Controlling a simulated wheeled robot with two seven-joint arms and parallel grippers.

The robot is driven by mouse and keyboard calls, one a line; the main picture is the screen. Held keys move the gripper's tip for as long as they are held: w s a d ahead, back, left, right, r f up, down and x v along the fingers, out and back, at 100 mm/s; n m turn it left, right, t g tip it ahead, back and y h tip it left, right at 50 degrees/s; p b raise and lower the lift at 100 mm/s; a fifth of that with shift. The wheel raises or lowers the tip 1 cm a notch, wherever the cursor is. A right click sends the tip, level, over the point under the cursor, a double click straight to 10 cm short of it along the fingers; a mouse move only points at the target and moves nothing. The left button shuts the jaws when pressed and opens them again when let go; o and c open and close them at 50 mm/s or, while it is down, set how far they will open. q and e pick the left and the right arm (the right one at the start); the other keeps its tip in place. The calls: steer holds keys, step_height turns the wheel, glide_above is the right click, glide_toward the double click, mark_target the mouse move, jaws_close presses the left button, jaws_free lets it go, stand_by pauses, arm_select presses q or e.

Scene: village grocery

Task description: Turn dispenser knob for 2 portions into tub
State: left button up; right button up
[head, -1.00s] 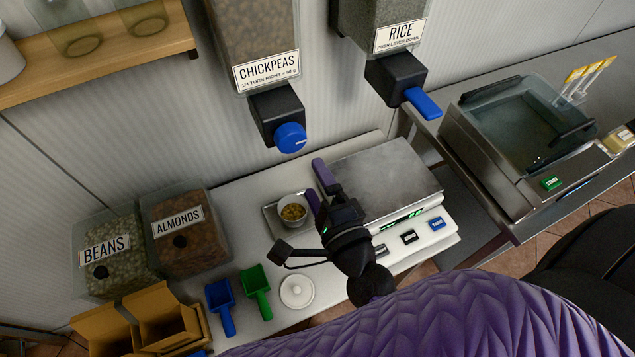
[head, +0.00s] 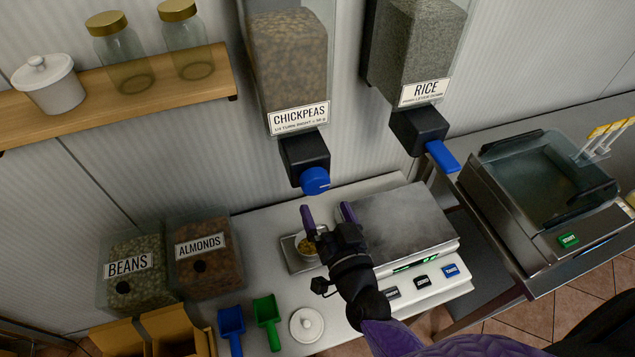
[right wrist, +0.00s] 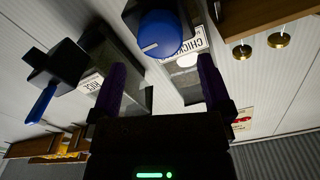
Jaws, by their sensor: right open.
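The chickpeas dispenser (head: 290,75) hangs on the wall with its blue round knob (head: 315,181) facing out. The knob also shows in the right wrist view (right wrist: 160,34), ahead of my fingers. A small tub (head: 305,245) with some chickpeas in it sits on a metal tray below the knob, partly hidden by my gripper. My right gripper (head: 326,214) is open and empty, just below the knob and apart from it, its purple fingers pointing up toward it. My left gripper is not in view.
The rice dispenser (head: 418,50) with a blue lever (head: 441,156) hangs to the right. A scale (head: 405,222) stands beside the tub. Beans (head: 137,275) and almonds (head: 208,262) bins, scoops (head: 266,315) and a white lid (head: 306,325) are at the left and front.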

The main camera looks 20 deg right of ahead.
mark_target(317, 188)
steer(key=w, duration=0.6)
steer(key=shift+w+a, duration=0.1)
steer(key=shift+w, duration=0.1)
steer(key=c, duration=1.1)
steer(key=shift+m, duration=0.3)
